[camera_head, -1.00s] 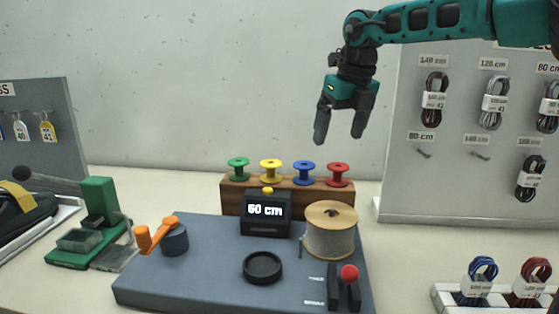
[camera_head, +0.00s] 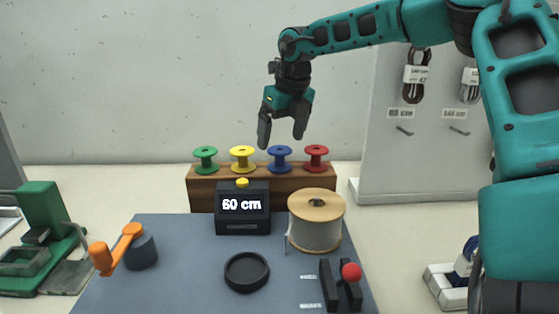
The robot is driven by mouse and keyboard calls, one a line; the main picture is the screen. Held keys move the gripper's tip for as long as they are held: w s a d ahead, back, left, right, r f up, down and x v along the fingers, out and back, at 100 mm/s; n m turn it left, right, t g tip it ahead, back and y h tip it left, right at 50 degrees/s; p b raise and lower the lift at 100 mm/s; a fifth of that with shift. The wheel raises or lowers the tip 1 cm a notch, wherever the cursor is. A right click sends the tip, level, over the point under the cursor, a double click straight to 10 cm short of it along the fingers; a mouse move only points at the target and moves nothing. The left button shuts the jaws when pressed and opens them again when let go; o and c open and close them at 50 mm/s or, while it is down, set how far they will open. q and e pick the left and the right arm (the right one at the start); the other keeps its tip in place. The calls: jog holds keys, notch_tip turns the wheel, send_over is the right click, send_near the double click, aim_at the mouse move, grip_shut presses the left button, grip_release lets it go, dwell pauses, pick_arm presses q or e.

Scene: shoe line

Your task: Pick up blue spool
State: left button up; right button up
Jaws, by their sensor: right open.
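The blue spool (camera_head: 280,158) stands on a brown wooden rack (camera_head: 260,187), between a yellow spool (camera_head: 243,157) on its left and a red spool (camera_head: 316,157) on its right. A green spool (camera_head: 205,158) stands at the left end. My right gripper (camera_head: 281,141) is open and empty, pointing down. In the picture its fingertips are just above the blue spool, one toward the yellow side and one toward the red side. Whether it is straight above the spool in depth is hard to tell. My left gripper is not in view.
In front of the rack are a display reading 60 cm (camera_head: 242,207), a large cord reel (camera_head: 316,222), a black dish (camera_head: 246,272) and a red-knobbed lever (camera_head: 350,273). An orange crank (camera_head: 118,248) and a green device (camera_head: 42,240) are at left. A cable panel (camera_head: 385,150) stands right.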

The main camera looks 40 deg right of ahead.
aim_at(280, 150)
jog(key=x, duration=0.5)
jog(key=shift+d, duration=0.15)
jog(key=shift+c, duration=0.4)
jog(key=c, duration=1.1)
